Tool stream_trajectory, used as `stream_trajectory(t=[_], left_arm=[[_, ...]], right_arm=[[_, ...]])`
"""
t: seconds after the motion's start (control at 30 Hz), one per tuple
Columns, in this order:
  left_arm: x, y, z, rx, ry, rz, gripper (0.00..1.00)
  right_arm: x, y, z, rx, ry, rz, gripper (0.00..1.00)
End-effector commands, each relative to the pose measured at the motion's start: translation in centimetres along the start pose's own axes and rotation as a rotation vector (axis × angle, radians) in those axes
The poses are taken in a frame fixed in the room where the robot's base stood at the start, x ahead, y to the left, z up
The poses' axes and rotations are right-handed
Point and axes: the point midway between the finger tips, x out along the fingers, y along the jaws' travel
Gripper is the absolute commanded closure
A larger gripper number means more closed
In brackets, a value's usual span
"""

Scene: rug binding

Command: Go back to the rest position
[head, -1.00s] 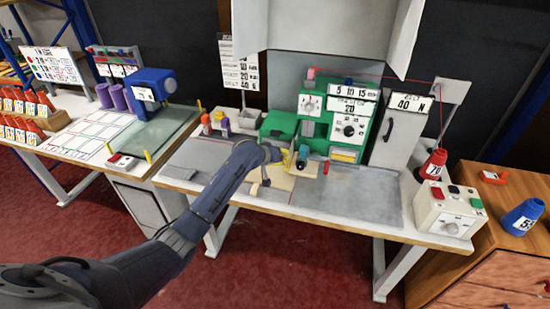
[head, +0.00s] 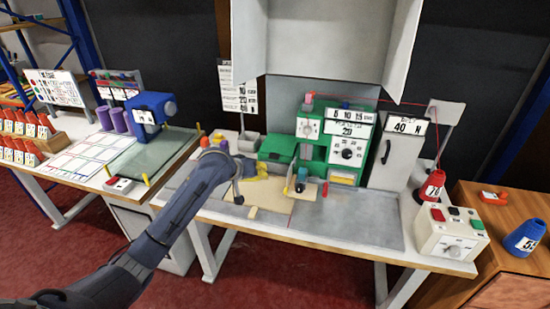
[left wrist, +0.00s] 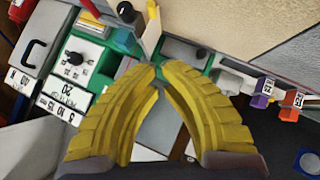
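My left gripper (head: 258,170), with yellow fingers, is in front of the green binding machine (head: 312,155), over or near the back of a beige rug piece (head: 258,203) on the worktable (head: 360,219). I cannot tell its exact height. In the left wrist view its two ribbed fingers (left wrist: 157,78) meet at the tips with nothing visible between them. The beige rug piece also shows at the upper right there (left wrist: 265,35). A teal part (head: 302,175) of the machine stands at the rug's right side. My right gripper is not in view.
A red thread cone (head: 432,186) and a white button box (head: 452,232) stand at the right of the table. A side table with a blue device (head: 152,108) is at left.

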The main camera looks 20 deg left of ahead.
Motion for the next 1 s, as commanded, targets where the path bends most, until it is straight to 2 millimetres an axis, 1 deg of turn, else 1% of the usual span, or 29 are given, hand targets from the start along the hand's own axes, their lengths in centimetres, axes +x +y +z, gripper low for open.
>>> stream_trajectory(t=[0.07, 0.13, 0.17, 0.23, 0.27, 0.37, 0.4, 0.53, 0.6, 0.67, 0.7, 0.77, 0.8, 0.87, 0.9, 1.0], left_arm=[[-0.1, -0.1, 0.2, 0.003, -0.001, -0.001, 1.0], [-0.1, -0.2, 0.9, 0.018, -0.003, -0.006, 1.0], [0.0, -0.3, 1.4, 0.029, -0.004, -0.011, 1.0], [0.2, -0.6, 3.2, 0.072, -0.008, -0.026, 1.0], [0.3, -0.8, 4.3, 0.095, -0.01, -0.035, 1.0], [0.3, -1.6, 8.4, 0.199, -0.017, -0.073, 1.0], [0.2, -2.0, 10.2, 0.245, -0.02, -0.091, 1.0], [-0.9, -3.5, 15.7, 0.396, -0.032, -0.157, 1.0], [-1.8, -4.2, 18.5, 0.474, -0.041, -0.194, 1.0], [-2.8, -4.8, 20.8, 0.539, -0.05, -0.227, 1.0], [-3.6, -5.3, 22.2, 0.58, -0.058, -0.251, 1.0], [-4.9, -6.0, 24.3, 0.643, -0.073, -0.289, 1.0], [-5.8, -6.4, 25.6, 0.682, -0.083, -0.314, 1.0], [-7.4, -7.1, 27.5, 0.742, -0.102, -0.353, 1.0], [-8.5, -7.6, 28.7, 0.78, -0.116, -0.38, 1.0], [-11.2, -8.7, 31.0, 0.865, -0.154, -0.445, 1.0]], right_arm=[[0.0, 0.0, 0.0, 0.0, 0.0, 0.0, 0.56], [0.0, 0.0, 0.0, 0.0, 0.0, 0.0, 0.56], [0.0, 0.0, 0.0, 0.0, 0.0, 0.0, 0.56], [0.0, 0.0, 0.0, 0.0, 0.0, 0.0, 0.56], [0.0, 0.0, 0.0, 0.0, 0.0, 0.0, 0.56], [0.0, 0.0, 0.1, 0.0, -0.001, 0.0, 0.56], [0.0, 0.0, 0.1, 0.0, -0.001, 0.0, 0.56], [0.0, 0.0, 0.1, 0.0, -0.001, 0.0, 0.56], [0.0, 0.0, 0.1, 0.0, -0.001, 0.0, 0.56], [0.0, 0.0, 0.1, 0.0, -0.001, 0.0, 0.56], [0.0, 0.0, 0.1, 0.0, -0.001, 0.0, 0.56], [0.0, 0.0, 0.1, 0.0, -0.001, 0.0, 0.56], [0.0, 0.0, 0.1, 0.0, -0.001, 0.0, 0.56], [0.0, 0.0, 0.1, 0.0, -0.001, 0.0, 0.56], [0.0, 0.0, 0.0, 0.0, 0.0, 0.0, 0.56], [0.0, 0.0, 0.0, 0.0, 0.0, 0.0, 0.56]])
